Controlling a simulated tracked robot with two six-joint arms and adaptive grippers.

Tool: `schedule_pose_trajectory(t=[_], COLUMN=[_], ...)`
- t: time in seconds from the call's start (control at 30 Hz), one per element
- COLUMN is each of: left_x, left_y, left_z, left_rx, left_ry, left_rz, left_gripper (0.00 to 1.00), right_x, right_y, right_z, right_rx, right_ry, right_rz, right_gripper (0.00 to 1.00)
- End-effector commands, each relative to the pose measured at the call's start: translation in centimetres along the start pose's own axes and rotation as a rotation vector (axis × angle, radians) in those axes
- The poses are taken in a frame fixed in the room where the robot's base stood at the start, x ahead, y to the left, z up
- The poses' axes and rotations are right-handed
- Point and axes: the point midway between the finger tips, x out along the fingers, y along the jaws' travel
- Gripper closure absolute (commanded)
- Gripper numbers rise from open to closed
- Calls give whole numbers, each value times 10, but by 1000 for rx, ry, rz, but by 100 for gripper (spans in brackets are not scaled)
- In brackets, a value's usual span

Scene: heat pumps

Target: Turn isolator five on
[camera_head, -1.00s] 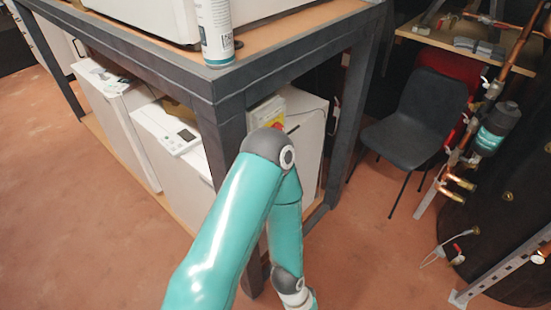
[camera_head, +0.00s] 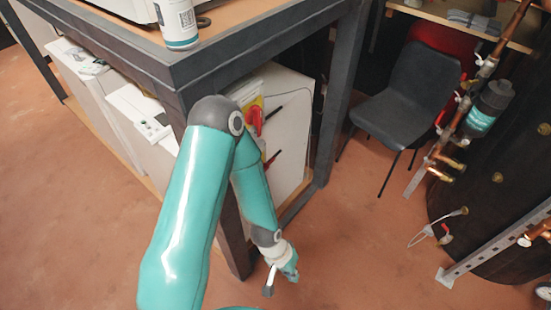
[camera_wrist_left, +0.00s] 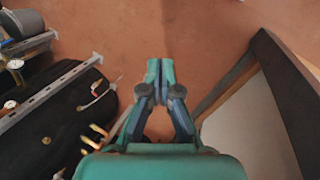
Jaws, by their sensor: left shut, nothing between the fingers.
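A yellow isolator with a red handle (camera_head: 255,118) sits on the side of a white unit (camera_head: 290,125) under the bench. My left arm's elbow partly covers it, and no number is readable on it. The handle's exact position cannot be told. My left gripper (camera_head: 270,281) hangs low over the floor, below and apart from the isolator, near the bench's front leg. In the left wrist view the fingers (camera_wrist_left: 160,70) are together with nothing between them, over bare floor. The isolator is not seen there. My right gripper is not in view.
The dark bench frame (camera_head: 180,80) and its corner leg stand close to my left arm. A spray can (camera_head: 178,25) is on top. A black chair (camera_head: 395,110) stands behind, and a dark tank with copper pipes (camera_head: 490,200) is at right. Floor between is clear.

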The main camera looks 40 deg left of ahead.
Motion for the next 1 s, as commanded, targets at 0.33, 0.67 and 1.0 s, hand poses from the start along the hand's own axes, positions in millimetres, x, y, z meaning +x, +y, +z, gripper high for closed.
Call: schedule_pose_trajectory(t=[0.33, 0.67, 1.0], left_x=[-65, -250, -293], left_y=[-7, -48, -56], left_z=[-189, -280, -280], left_rx=[-418, -1042, -1203], left_ry=[80, 417, 502], left_rz=[-169, -431, -468], left_gripper=[100, 100, 100], right_x=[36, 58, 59], right_y=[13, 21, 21], right_z=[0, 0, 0], right_rx=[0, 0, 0], right_ry=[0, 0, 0], right_rz=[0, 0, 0], right_gripper=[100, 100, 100])
